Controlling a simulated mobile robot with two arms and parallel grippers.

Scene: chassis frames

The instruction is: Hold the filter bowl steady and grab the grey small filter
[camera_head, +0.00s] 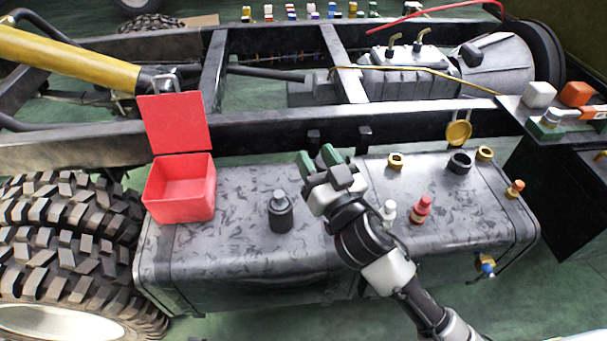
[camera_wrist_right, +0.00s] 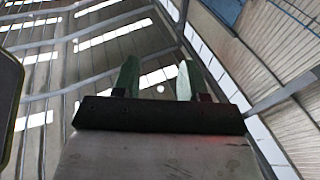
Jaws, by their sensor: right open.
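A small dark grey cylinder with a lighter grey top (camera_head: 280,214) stands upright on the grey tank (camera_head: 240,250); it looks like the small grey filter. I cannot tell for sure which thing is the filter bowl. My right gripper (camera_head: 321,160) is open over the tank's back edge, to the right of and beyond the grey cylinder, apart from it. Its green fingers show in the right wrist view (camera_wrist_right: 157,80) with nothing between them, against the roof. My left gripper is not in view.
An open red box (camera_head: 180,190) sits on the tank's left end. A white fitting (camera_head: 389,212) and a red fitting (camera_head: 421,210) stand right of my right arm. A dark ring (camera_head: 459,163) and brass rings (camera_head: 396,160) lie behind. A black frame rail (camera_head: 250,132) runs behind the tank.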

